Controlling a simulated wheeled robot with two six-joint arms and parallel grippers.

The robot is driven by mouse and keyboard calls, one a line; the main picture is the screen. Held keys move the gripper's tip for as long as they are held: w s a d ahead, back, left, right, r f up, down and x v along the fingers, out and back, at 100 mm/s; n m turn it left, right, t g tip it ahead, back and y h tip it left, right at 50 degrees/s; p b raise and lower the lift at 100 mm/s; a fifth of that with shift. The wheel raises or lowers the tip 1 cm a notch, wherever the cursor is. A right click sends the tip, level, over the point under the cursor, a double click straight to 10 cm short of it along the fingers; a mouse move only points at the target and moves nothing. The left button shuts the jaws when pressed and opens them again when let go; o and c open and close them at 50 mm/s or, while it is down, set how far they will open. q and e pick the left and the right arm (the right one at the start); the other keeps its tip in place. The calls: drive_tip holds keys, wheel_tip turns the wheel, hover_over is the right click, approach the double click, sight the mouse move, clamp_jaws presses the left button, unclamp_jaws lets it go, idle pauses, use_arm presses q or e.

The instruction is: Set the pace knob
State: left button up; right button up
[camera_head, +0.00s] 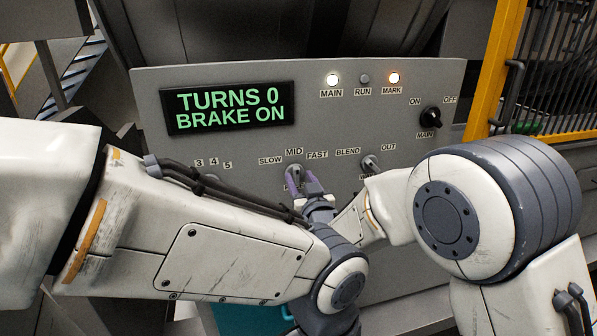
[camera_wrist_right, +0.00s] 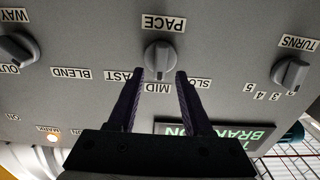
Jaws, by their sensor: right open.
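The grey pace knob (camera_head: 294,171) is on the control panel, below the labels SLOW, MID and FAST. In the right wrist view the pace knob (camera_wrist_right: 160,59) shows upside down between its PACE and MID labels. Its ridge lines up with MID. My right gripper (camera_head: 303,184) is at the knob in the head view. In the wrist view the right gripper (camera_wrist_right: 157,75) is open, with one finger on each side of the knob's lower part; contact cannot be told. My left arm crosses the lower left, and its gripper is not in view.
The display (camera_head: 229,108) reads TURNS 0, BRAKE ON. The way knob (camera_head: 371,164) and main switch (camera_head: 431,117) are to the right. The turns knob (camera_wrist_right: 291,73) shows in the wrist view.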

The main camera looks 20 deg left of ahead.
drive_tip(key=shift+x, duration=0.85)
clamp_jaws()
drive_tip(key=shift+f+m+b, duration=0.2)
drive_tip(key=shift+m+b, duration=0.2)
drive_tip(key=shift+b, duration=0.25)
drive_tip(key=m+b, duration=0.4)
drive_tip(key=b, duration=0.1)
drive_tip(key=m+b, duration=0.2)
drive_tip(key=b, duration=0.1)
drive_tip(key=shift+w+d+f, duration=0.15)
drive_tip(key=shift+d, duration=0.15)
drive_tip(key=shift+m+b, duration=1.1)
drive_tip(key=shift+b, duration=0.3)
unclamp_jaws()
